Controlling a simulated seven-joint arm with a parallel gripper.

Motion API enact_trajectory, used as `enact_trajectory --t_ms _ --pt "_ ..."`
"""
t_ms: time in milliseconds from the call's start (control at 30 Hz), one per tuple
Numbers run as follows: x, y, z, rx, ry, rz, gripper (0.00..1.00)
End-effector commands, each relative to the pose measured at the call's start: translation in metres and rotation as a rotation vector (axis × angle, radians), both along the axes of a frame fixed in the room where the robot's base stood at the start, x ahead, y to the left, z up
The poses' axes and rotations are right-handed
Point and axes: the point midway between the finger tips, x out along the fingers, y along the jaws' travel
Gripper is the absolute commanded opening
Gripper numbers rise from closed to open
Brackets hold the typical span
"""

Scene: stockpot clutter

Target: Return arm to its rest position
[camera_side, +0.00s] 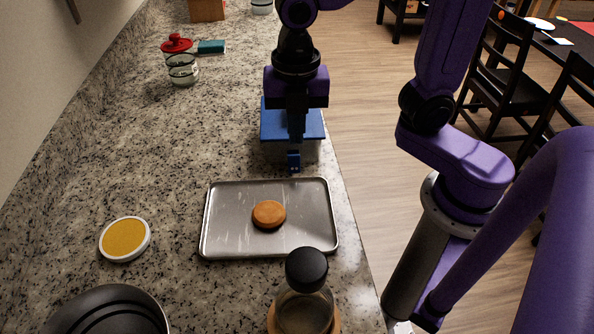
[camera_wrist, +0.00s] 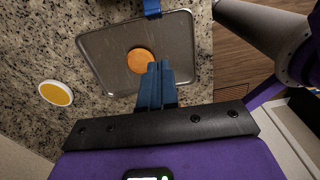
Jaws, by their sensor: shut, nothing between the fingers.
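My gripper (camera_side: 294,160) hangs fingers-down over the counter, just behind the metal tray in the side view, with its blue fingers together and nothing between them. In the wrist view the shut fingers (camera_wrist: 154,68) point toward the tray. The metal tray (camera_side: 222,240) lies flat on the counter, and it also shows in the wrist view (camera_wrist: 180,30). A round orange-brown disc (camera_side: 268,214) lies on the tray, apart from my gripper. It also shows in the wrist view (camera_wrist: 139,60).
A blue-lidded container (camera_side: 272,122) stands behind my gripper, partly hidden. A glass jar with a black lid (camera_side: 305,270) stands before the tray. A yellow-topped white disc (camera_side: 125,239) and a dark pan (camera_side: 110,312) are at left. A red-lidded jar (camera_side: 182,68) is farther back.

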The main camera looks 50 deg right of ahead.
Motion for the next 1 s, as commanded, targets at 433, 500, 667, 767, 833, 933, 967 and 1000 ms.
enact_trajectory --t_ms 433,500,667,767,833,933,967,1000 --pt "-0.056 -0.05 -0.011 0.016 -0.005 -0.574 0.0" --pt "-0.068 -0.059 -0.014 0.017 -0.003 -0.684 0.0" --pt "-0.094 -0.078 -0.019 0.025 0.0 -0.925 0.0" --pt "-0.108 -0.087 -0.022 0.028 0.001 -1.042 0.0" --pt "-0.114 -0.091 -0.024 0.029 0.003 -1.105 0.0" --pt "-0.12 -0.095 -0.025 0.032 0.005 -1.161 0.1" --pt "-0.121 -0.095 -0.025 0.029 0.004 -1.17 0.2" --pt "-0.122 -0.096 -0.026 0.023 0.0 -1.172 0.33"
